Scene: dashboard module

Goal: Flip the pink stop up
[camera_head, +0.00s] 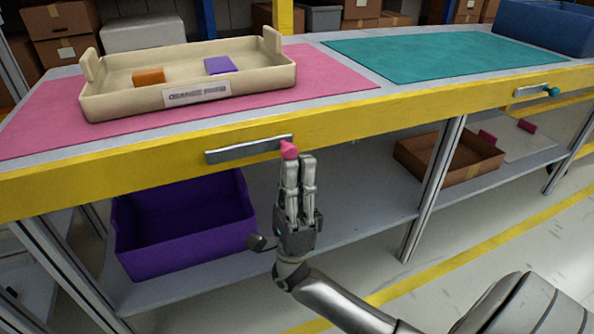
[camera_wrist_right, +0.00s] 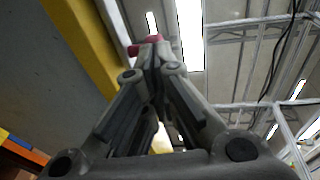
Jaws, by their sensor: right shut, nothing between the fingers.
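The pink stop (camera_head: 288,150) is at the right end of a grey metal bar (camera_head: 240,151) on the yellow front edge of the table. My right gripper (camera_head: 299,160) is shut and empty, with its fingers pointing up. Its fingertips are right by the pink stop and just below it; I cannot tell if they touch it. In the right wrist view the pink stop (camera_wrist_right: 152,39) shows just beyond the closed fingertips (camera_wrist_right: 153,65). My left gripper is not in view.
A beige tray (camera_head: 130,105) stands on the pink mat (camera_head: 335,85). A teal stop (camera_head: 552,92) sits on another bar at the right. A purple bin (camera_head: 190,245) and a brown box (camera_head: 470,172) stand on the shelf below.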

